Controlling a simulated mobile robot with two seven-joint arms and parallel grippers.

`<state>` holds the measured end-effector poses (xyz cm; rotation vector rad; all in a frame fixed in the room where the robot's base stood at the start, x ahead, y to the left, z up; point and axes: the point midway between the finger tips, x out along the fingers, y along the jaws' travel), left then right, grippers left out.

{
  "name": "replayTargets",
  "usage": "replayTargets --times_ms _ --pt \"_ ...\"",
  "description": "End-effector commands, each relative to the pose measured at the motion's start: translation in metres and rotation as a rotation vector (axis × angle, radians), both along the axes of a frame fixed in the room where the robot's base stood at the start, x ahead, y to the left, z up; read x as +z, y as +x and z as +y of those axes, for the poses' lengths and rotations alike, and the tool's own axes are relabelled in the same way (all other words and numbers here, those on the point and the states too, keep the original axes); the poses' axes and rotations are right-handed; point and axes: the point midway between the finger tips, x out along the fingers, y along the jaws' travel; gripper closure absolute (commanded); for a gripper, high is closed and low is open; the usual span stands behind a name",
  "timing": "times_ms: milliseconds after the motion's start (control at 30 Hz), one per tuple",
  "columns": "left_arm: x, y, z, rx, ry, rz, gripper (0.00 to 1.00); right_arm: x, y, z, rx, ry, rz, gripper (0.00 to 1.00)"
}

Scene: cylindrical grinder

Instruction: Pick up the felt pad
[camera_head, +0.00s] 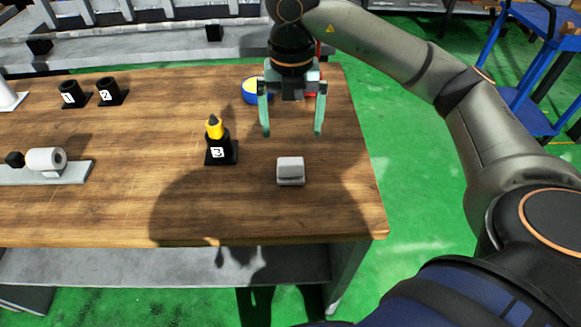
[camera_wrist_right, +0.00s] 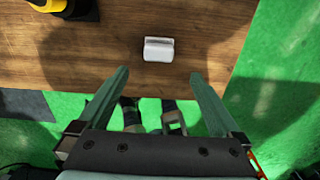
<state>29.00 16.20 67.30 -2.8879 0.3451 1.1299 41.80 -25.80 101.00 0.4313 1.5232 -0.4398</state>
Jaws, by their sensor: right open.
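A small whitish-grey block, which looks like the felt pad (camera_head: 290,168), lies on the wooden table (camera_head: 120,205) near its right end. It also shows in the right wrist view (camera_wrist_right: 158,49), beyond the fingertips and roughly centred between them. My right gripper (camera_head: 292,133) is open and empty, with its green fingers pointing down above the table. In the head view it appears behind the pad and apart from it. The open fingers also show in the right wrist view (camera_wrist_right: 160,73). My left gripper is out of view.
A black holder marked 3 with a yellow-tipped piece (camera_head: 217,143) stands left of the pad. A blue and yellow round object (camera_head: 250,91) and a red item are partly hidden behind my right gripper. Holders 1 (camera_head: 72,95) and 2 (camera_head: 110,92) stand at the back left. A white roll (camera_head: 46,160) lies left.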

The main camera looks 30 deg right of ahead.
Motion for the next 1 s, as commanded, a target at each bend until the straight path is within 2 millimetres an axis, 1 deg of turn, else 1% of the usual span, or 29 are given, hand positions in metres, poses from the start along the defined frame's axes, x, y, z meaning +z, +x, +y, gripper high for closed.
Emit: replayTargets --times_ms 33,200,300,467,700,833,1000 --pt "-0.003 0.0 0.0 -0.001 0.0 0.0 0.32 -0.013 -0.001 0.0 0.001 0.0 0.006 0.0" --pt "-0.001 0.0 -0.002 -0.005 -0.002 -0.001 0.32 -0.042 -0.001 0.001 0.004 0.002 0.006 0.0" --pt "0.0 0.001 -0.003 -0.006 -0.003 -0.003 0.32 -0.053 -0.001 0.001 0.004 0.003 0.004 0.0" --pt "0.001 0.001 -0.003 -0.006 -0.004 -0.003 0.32 -0.064 0.0 0.001 0.004 0.003 0.004 0.0" --pt "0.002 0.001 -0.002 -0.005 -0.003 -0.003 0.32 -0.099 0.002 0.0 0.005 0.005 0.005 0.0" --pt "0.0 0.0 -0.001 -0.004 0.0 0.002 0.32 -0.11 0.002 0.001 0.005 0.006 0.004 0.0" --pt "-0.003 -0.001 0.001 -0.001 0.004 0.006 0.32 -0.112 0.002 0.0 0.006 0.005 0.001 0.0"
